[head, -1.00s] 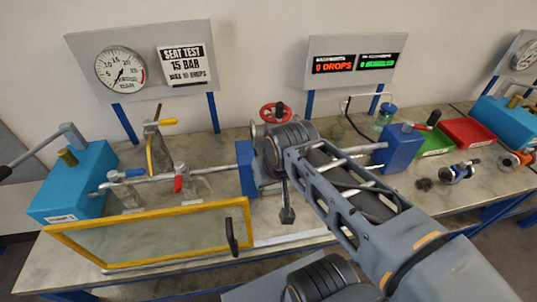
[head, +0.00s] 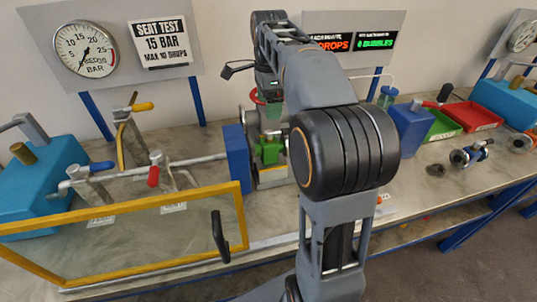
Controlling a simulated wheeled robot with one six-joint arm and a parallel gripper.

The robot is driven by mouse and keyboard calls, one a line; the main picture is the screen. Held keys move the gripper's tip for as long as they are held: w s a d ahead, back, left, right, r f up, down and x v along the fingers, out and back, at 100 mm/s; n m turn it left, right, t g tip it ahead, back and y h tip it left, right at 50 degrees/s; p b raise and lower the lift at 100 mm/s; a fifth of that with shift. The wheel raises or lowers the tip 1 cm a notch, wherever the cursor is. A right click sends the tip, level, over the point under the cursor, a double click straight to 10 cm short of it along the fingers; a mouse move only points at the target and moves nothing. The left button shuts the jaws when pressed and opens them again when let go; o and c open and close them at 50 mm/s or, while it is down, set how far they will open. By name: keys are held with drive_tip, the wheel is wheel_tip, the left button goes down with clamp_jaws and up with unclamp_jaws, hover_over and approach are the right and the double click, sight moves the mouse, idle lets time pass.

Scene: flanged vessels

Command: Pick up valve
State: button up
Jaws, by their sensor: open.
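A green valve-like body (head: 268,150) stands in the test stand between the two blue clamp blocks, right of the left block (head: 234,158). A red handwheel (head: 257,97) shows behind it, partly hidden by my arm. A small flanged valve with a blue body (head: 471,153) lies on the bench at the right. I cannot tell which of these is the task's valve. My gripper (head: 272,112) points down just above the green body, open, with nothing visible in it. Its fingers are small and partly hidden, so contact with the green body cannot be told.
A yellow-framed clear shield (head: 120,240) with a black handle stands at the front left. A green tray (head: 443,126) and a red tray (head: 472,116) sit at the right. Bench around the small flanged valve is mostly clear.

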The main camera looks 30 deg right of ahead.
sight(269, 140)
wheel_tip(269, 140, down, 13)
drive_tip(key=shift+r+b, duration=0.15)
drive_tip(key=shift+b, duration=0.35)
drive_tip(key=shift+w+r, duration=0.1)
drive_tip(key=c, duration=1.5)
